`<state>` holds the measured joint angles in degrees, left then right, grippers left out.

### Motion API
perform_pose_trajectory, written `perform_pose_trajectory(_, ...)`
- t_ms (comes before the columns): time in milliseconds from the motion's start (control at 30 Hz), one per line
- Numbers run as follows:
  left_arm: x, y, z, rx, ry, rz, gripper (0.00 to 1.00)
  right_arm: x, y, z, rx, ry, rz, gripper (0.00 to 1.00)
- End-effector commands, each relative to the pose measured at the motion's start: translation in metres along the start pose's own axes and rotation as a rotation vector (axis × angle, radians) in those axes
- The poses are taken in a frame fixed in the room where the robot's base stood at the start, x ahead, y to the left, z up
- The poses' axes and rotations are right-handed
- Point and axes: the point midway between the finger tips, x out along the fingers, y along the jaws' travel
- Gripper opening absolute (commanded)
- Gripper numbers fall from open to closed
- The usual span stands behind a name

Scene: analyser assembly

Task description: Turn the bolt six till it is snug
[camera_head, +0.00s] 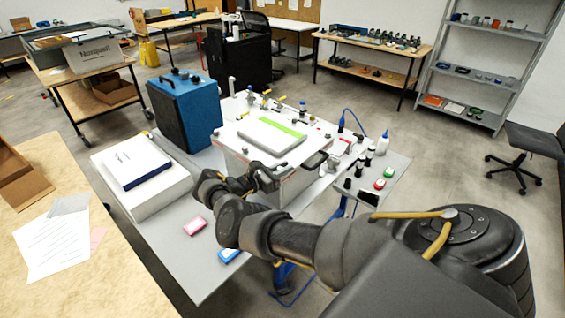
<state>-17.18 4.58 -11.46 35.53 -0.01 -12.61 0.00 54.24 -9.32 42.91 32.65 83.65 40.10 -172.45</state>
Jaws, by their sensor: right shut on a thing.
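A white box-shaped analyser (318,178) stands on the grey table, with a pale panel with a green strip (272,134) on its top. My right gripper (266,180) is at the analyser's near side, by the front edge of its top. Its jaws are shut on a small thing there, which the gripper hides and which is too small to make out. I cannot pick out bolt six or tell how far in it sits. My left gripper is not in view.
A blue case (185,108) and a white box with a booklet (140,163) stand left of the analyser. Bottles (382,143) and small coloured boxes (380,184) stand at its right.

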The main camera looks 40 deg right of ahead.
Motion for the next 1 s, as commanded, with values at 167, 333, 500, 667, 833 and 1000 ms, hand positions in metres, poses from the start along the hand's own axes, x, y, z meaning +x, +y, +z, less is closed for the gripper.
perform_pose_trajectory(167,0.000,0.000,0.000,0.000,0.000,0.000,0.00,0.002,0.001,0.004,0.006,-0.006,-0.002,0.00)
perform_pose_trajectory(333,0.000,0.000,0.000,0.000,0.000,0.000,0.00,0.002,0.001,0.004,0.007,-0.006,-0.002,0.19)
perform_pose_trajectory(500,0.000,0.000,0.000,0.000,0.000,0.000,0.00,0.002,0.001,0.003,0.005,-0.005,-0.001,0.40)
perform_pose_trajectory(667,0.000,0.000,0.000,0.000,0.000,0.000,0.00,0.001,0.001,0.002,0.003,-0.003,-0.001,0.40)
perform_pose_trajectory(833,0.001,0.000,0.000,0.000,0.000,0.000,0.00,-0.004,0.001,0.001,0.003,-0.001,0.000,0.40)
perform_pose_trajectory(1000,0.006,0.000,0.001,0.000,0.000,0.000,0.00,-0.029,0.001,0.000,0.004,0.002,0.002,0.40)
